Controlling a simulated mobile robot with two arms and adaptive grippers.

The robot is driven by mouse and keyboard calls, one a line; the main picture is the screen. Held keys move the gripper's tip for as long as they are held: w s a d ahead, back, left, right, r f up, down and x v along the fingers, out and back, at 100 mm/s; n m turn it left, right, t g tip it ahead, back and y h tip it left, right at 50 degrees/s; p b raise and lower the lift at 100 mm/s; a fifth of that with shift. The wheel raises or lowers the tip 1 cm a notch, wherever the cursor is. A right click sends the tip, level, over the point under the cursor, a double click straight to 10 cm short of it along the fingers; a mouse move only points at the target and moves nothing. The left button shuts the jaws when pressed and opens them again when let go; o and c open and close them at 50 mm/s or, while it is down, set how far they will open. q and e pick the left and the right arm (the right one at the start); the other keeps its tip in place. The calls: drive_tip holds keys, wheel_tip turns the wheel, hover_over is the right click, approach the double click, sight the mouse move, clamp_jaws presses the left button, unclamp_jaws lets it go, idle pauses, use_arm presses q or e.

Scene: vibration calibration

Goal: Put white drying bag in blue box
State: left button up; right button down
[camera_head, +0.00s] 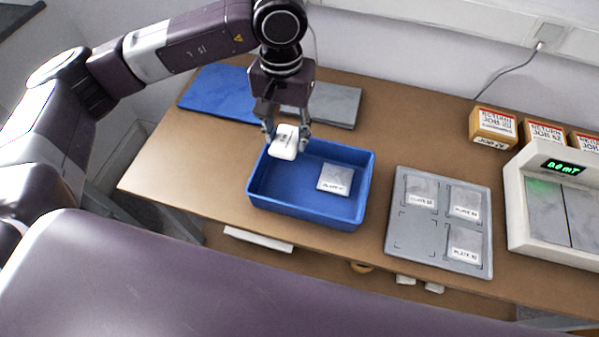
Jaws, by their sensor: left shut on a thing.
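The white drying bag (284,143) is a small white pouch with dark print. My left gripper (287,130) is shut on it and holds it above the upper left part of the blue box (305,213). The blue box is an open tray on the brown table. A grey plate with a white label (336,178) lies inside it on the right. The bag appears raised above the box floor; its exact height is hard to tell. My right gripper is not in view.
A grey holder (404,248) with several labelled plates and one empty slot lies right of the box. A blue mat (215,92) and a grey slab (335,104) lie behind. Labelled cardboard boxes (493,126) and a meter with a green display (561,167) stand at right.

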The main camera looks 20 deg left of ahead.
use_arm(q)
drive_tip(key=p, duration=0.2)
hover_over(288, 180)
wheel_tip(288, 180, down, 10)
drive_tip(key=shift+r, duration=0.1)
drive_tip(key=shift+f, duration=0.95)
wheel_tip(288, 180, down, 3)
drive_tip(key=shift+f+p, duration=0.15)
drive_tip(key=shift+p, duration=0.45)
drive_tip(key=shift+f+b, duration=0.2)
drive_tip(key=shift+b, duration=0.1)
drive_tip(key=o, duration=1.1)
drive_tip(key=shift+o, duration=0.2)
drive_tip(key=shift+r, duration=0.1)
